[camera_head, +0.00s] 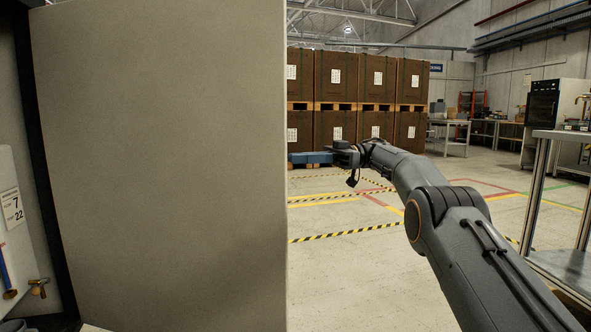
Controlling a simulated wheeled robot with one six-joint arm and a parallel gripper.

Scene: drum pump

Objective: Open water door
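A large plain beige panel (160,160), which looks like the water door, fills the left half of the view. It stands upright beside a dark vertical frame edge (40,150) and looks swung out. Left of that edge, part of a light recess shows, with a label reading 7 and 22 (11,208) and a small brass tap (38,287). My gripper (340,157) is at the end of my outstretched arm, right of the panel's free edge, with a gap between them in the picture. Its fingers are small and dark, so their opening is unclear. No handle shows on the visible panel face.
Brown boxes (335,75) are stacked on pallets in the background, with a blue flat object (310,158) low in front. A metal table (540,190) stands at the right. Striped floor tape (345,233) marks the open floor between panel and table.

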